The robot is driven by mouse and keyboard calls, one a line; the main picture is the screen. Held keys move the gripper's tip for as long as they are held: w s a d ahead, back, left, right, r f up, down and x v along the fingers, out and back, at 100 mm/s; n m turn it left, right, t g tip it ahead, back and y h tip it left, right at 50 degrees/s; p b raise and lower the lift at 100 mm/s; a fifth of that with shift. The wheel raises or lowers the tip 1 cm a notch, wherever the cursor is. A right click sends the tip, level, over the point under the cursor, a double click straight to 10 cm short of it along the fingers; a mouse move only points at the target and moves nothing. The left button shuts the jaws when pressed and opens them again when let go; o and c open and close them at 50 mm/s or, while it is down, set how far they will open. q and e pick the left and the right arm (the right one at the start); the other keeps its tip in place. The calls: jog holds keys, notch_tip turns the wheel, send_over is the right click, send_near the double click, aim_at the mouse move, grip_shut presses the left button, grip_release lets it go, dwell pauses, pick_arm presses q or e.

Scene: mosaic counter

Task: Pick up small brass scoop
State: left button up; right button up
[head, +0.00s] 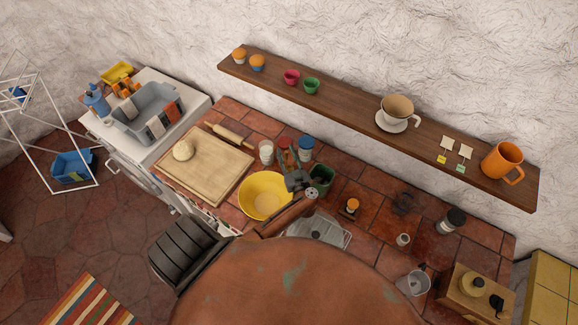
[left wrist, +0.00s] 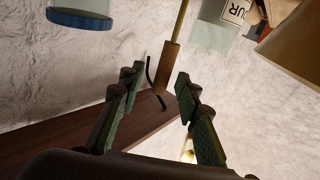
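In the left wrist view a thin brass shaft with a brown handle end (left wrist: 171,65) and a dark loop reaches in from the top; it looks like the scoop's handle. Its bowl is out of that view, and I cannot make out the scoop in the head view. My left gripper (left wrist: 157,80) is open, its dark green fingers apart to either side of the handle's line, with nothing clearly held. In the head view the left gripper (head: 297,181) is over the counter between the yellow bowl (head: 283,187) and a dark green pot (head: 321,177). My right gripper is not in view.
A blue-lidded jar (head: 306,143) and a white-topped jar (head: 266,150) stand close behind the left gripper. A cutting board (head: 215,175) with dough lies left. A wooden shelf (head: 350,108) with cups overhangs the counter's back. Several small items stand right.

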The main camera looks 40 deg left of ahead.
pick_arm(q)
grip_shut()
jog(key=shift+r, duration=0.2)
dwell(0.4)
